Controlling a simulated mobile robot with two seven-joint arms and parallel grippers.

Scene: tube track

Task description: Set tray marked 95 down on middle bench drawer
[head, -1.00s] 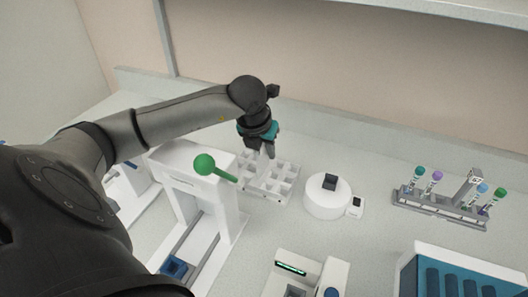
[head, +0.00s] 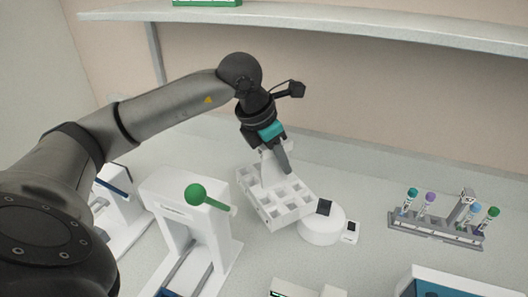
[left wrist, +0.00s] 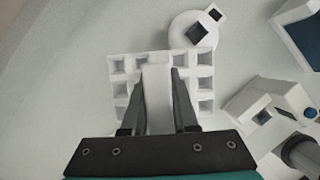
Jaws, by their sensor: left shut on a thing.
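A white tray (head: 290,213) with square wells and an upright middle handle hangs from my left gripper (head: 277,163). The gripper is shut on the handle, and the tray appears raised above the bench, slightly tilted in the picture. In the left wrist view the fingers (left wrist: 159,75) close on both sides of the handle, with the wells of the tray (left wrist: 205,72) around it. I can read no number on this tray. No bench drawer can be made out. My right gripper is out of view.
A round white device (head: 322,228) stands just beside and below the tray. A shelf (head: 330,25) runs above.

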